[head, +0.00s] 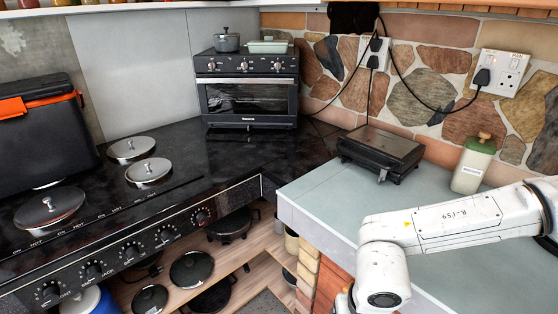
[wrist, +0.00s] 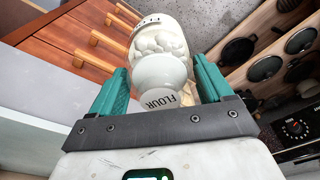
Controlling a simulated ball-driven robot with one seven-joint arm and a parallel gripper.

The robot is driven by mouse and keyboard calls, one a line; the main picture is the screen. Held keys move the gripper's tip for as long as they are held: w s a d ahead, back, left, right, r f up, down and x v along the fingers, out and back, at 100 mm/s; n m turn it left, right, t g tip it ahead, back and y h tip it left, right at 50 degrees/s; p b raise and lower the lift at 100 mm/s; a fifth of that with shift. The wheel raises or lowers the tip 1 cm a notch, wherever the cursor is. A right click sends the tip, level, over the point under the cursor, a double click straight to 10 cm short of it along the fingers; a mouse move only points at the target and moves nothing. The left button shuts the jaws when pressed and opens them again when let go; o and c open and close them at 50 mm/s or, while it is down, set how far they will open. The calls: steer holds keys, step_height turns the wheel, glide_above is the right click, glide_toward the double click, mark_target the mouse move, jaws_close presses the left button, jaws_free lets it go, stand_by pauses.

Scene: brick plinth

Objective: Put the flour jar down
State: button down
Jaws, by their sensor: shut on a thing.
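The flour jar (wrist: 160,76) is white and rounded, with dark "FLOUR" lettering near my gripper's palm. It shows in the wrist view only. My gripper (wrist: 160,72) has its two green fingers on either side of the jar and is shut on it. The jar hangs in the air with floor beyond it, and no surface shows touching it. The fingers hide parts of its sides. In the head view my arm reaches across the right side, but the gripper and the jar are out of sight.
The grey-green worktop (head: 322,193) has bare room at its left and front. A black hob (head: 110,205) and a toaster oven (head: 248,88) are left. Drawers (wrist: 85,40) line one side.

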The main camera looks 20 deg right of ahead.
steer(key=w+a+f+n, duration=0.4)
steer(key=w+a+f, duration=0.2)
steer(key=w+f, duration=0.1)
steer(key=shift+w, duration=0.45)
steer(key=shift+w, duration=0.1)
steer(key=s+f, duration=0.4)
steer(key=f, duration=0.1)
steer(key=w+r, duration=0.4)
steer(key=r, duration=0.1)
steer(key=shift+d, duration=0.2)
